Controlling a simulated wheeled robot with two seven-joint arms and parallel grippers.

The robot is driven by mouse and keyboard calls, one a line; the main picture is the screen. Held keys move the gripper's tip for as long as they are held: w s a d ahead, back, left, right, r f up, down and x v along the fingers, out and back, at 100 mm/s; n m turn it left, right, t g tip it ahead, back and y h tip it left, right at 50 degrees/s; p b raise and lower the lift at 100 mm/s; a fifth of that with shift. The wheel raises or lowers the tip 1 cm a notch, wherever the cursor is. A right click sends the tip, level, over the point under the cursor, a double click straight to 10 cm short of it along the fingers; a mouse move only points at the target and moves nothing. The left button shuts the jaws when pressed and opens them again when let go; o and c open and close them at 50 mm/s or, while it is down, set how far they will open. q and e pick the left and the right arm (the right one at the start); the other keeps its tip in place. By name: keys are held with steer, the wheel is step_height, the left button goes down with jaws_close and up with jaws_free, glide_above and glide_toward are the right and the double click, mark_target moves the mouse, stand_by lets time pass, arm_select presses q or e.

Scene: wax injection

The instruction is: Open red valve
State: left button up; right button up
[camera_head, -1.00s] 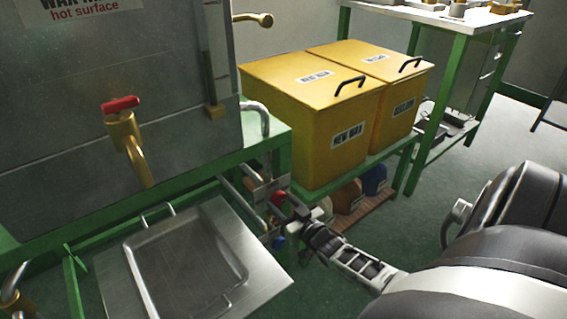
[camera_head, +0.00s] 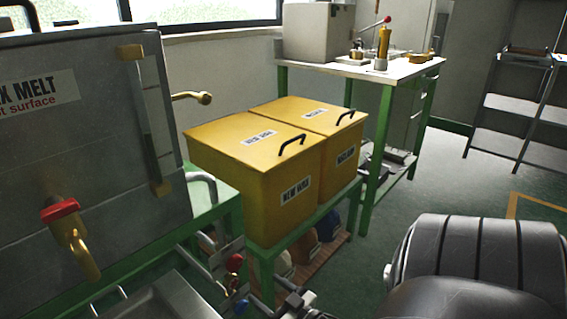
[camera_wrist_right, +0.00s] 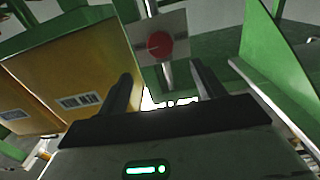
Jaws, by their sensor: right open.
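A round red valve knob (camera_head: 235,262) sits low beside the green frame in the head view, above a blue knob (camera_head: 240,307). In the right wrist view a red knob (camera_wrist_right: 160,45) on a grey plate lies ahead, between the lines of my fingers. My right gripper (camera_head: 288,298) is at the bottom edge of the head view, right of and below the red knob, partly cut off. In the wrist view my right gripper (camera_wrist_right: 166,80) is open, with nothing between its fingers and apart from the knob. My left gripper is out of view.
A tap with a red handle (camera_head: 60,210) is on the grey wax melt tank (camera_head: 95,150). Yellow wax bins (camera_head: 250,180) stand on a green stand right of the knob. A green-framed table (camera_head: 400,70) is behind. Open floor (camera_head: 450,180) lies right.

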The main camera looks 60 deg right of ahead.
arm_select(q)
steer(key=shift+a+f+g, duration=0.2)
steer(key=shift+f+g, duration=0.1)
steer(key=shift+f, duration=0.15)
arm_select(e)
steer(key=s, duration=0.4)
steer(key=shift+s+a, duration=0.25)
steer(key=shift+s, duration=0.15)
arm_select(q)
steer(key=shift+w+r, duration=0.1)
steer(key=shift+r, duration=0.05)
